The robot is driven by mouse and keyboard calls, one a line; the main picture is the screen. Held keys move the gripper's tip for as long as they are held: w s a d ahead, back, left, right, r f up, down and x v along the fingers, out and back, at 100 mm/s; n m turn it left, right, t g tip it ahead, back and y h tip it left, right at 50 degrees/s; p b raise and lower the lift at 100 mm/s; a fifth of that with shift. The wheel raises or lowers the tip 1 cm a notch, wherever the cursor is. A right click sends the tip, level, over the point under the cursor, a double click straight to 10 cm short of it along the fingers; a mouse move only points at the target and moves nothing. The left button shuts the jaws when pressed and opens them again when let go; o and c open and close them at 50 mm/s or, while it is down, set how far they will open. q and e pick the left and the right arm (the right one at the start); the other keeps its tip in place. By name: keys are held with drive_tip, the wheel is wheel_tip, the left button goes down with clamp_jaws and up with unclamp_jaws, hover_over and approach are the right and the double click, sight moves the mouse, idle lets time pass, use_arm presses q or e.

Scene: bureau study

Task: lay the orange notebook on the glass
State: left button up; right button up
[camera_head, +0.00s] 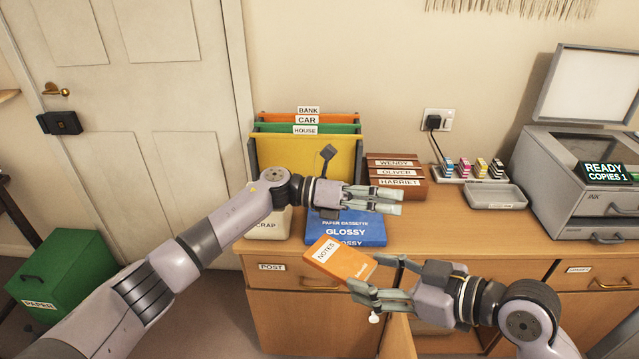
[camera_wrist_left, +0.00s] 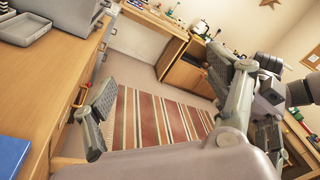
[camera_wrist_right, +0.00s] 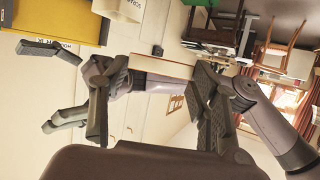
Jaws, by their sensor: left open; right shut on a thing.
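The orange notebook (camera_head: 340,260), with a white NOTES label, is tilted in the air in front of the desk's front edge. My right gripper (camera_head: 369,274) is shut on its right end. In the right wrist view its pale edge (camera_wrist_right: 160,67) shows between the fingers. My left gripper (camera_head: 402,201) is open and empty above the desk, left of the grey tray. The glass (camera_head: 588,147) is the dark flat area on top of the copier at the far right. The copier's lid (camera_head: 590,88) stands raised; the glass is partly hidden behind the copier's display.
The copier (camera_head: 560,190) shows READY COPIES 1. A grey tray (camera_head: 495,196) and ink cartridges (camera_head: 473,168) stand left of it.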

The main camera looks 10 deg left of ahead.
use_arm(q)
drive_tip(key=s+r+m+g+y, duration=0.3)
drive_tip(key=s+r+m+y, duration=0.1)
drive_tip(key=m, duration=0.3)
drive_tip(key=m+y, duration=0.7)
drive_tip(key=y, duration=0.3)
approach(344, 256)
drive_tip(key=shift+t, duration=0.5)
drive_tip(key=x, duration=0.5)
drive_tip(key=s+x, duration=0.1)
drive_tip(key=x, duration=0.2)
drive_tip(key=shift+a+r, duration=0.1)
drive_tip(key=shift+w, duration=0.1)
drive_tip(key=c, duration=1.2)
use_arm(e)
drive_tip(key=shift+s+a+r, duration=0.1)
drive_tip(key=shift+s+a, duration=0.05)
drive_tip(key=shift+s, duration=0.05)
use_arm(q)
drive_tip(key=shift+c, duration=0.4)
use_arm(e)
drive_tip(key=o, duration=1.3)
drive_tip(key=shift+c, duration=0.2)
drive_tip(key=shift+w, duration=0.1)
